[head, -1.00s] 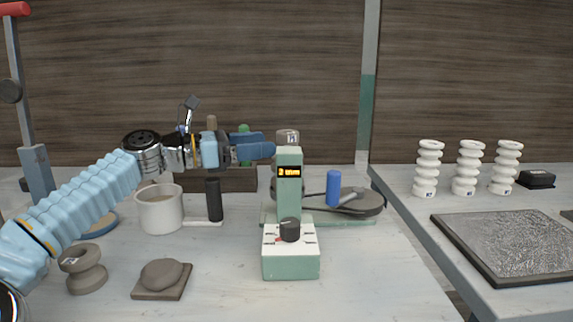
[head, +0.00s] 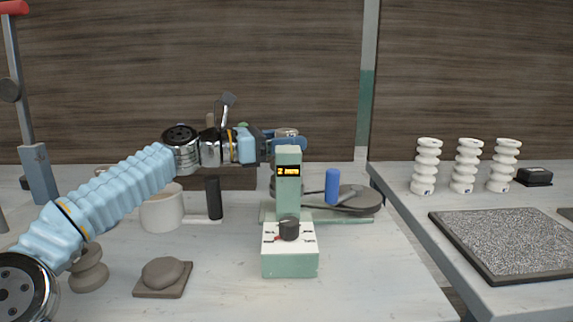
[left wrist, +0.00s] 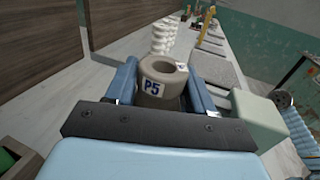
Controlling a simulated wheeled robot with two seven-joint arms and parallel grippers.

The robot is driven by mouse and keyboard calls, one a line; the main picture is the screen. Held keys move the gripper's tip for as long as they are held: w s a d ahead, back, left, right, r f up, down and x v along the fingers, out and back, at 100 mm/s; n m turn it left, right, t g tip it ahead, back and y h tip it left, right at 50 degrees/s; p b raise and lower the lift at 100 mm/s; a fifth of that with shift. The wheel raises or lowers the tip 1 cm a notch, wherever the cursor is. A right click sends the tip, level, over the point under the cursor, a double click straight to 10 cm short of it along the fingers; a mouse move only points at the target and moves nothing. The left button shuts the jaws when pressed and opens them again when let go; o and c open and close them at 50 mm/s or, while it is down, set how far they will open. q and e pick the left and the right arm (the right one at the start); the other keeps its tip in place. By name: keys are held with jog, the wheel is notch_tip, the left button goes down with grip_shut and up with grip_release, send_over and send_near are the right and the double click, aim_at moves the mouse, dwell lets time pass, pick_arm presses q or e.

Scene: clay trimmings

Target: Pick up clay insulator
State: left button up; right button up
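A grey clay insulator with a "P5" label stands between my left gripper's fingers in the left wrist view (left wrist: 160,82). In the head view only its top (head: 287,132) shows, just behind the green machine's column (head: 288,205). My left gripper (head: 290,141) is level, with one finger on each side of the insulator. It looks open, with narrow gaps beside the clay, though contact is hard to judge. The machine's display reads "2 mm". My right gripper is not in view.
A blue cylinder (head: 333,187) and a dark disc (head: 356,203) stand right of the column. A pale pot (head: 161,210), a clay lump on a slab (head: 164,274) and a grey spool-shaped piece (head: 89,270) are left. White insulators (head: 427,168) stand on the right table.

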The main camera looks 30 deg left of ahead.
pick_arm(q)
grip_shut()
jog(key=shift+r, duration=0.1)
notch_tip(320, 180, up, 10)
jog(key=shift+d+r+p, duration=0.15)
jog(key=shift+p, duration=1.1)
notch_tip(320, 180, up, 8)
jog(key=shift+a+f, duration=0.2)
jog(key=shift+f, duration=0.05)
